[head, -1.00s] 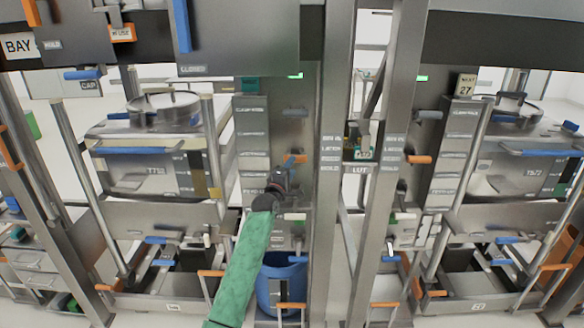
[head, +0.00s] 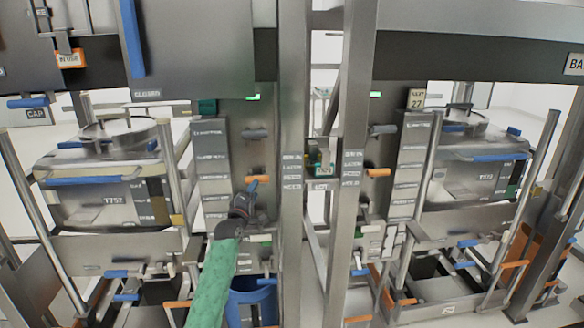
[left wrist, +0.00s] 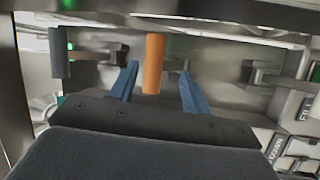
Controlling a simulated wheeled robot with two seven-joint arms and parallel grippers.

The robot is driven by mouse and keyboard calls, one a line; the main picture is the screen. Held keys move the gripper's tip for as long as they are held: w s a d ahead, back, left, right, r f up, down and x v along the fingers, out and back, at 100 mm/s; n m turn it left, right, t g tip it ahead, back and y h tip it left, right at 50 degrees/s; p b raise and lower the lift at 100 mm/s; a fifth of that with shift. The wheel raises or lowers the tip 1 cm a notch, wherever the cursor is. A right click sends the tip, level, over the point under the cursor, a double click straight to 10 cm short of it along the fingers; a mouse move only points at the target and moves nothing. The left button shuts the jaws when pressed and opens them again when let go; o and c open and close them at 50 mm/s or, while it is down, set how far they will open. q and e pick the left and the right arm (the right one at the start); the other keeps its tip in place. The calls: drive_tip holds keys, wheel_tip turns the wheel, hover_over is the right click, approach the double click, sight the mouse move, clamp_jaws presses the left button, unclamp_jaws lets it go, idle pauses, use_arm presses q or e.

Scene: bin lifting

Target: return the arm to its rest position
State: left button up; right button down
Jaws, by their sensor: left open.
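My left arm, in a green sleeve, comes up from the bottom of the head view. Its dark gripper (head: 250,190) is just below a small orange handle (head: 258,179) on a grey column panel. In the left wrist view my left gripper (left wrist: 158,72) has its two blue fingers spread apart. The orange handle (left wrist: 153,62) shows upright in the gap between them, with space on both sides. I cannot tell how far in front of the fingertips it stands. My right gripper is not in view.
A steel bin (head: 95,205) stands in a frame at left, another (head: 465,185) at right. Steel posts (head: 293,230) rise in the middle, close right of my arm. A blue bucket (head: 252,300) is below. Orange and blue handles stick out around.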

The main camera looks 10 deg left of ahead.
use_arm(q)
wheel_tip(320, 180, down, 18)
drive_tip(key=d+m+g, duration=0.2)
drive_tip(key=m+g, duration=0.4)
drive_tip(key=m, duration=0.6)
drive_tip(key=s+d+f+m+g+y, duration=0.1)
drive_tip(key=s+f+g, duration=0.1)
drive_tip(key=s+f, duration=0.5)
drive_tip(key=s+d+f+m+g, duration=0.1)
drive_tip(key=s+f, duration=0.2)
drive_tip(key=f, duration=0.8)
drive_tip(key=s+f+m+g+y, duration=0.1)
drive_tip(key=s+f+m+g, duration=0.1)
drive_tip(key=s+f, duration=0.5)
drive_tip(key=s+d+f+g, duration=0.1)
drive_tip(key=s+f+g, duration=0.1)
drive_tip(key=s+f, duration=0.8)
drive_tip(key=s+d+f+g, duration=0.1)
drive_tip(key=s+f, duration=1)
drive_tip(key=s, duration=1.2)
drive_tip(key=s+d+f+g, duration=0.2)
drive_tip(key=s+f+g, duration=0.2)
drive_tip(key=s+f, duration=0.7)
drive_tip(key=s, duration=0.6)
drive_tip(key=shift+s+f+m, duration=0.2)
drive_tip(key=shift+f+m, duration=0.05)
drive_tip(key=shift+m, duration=0.05)
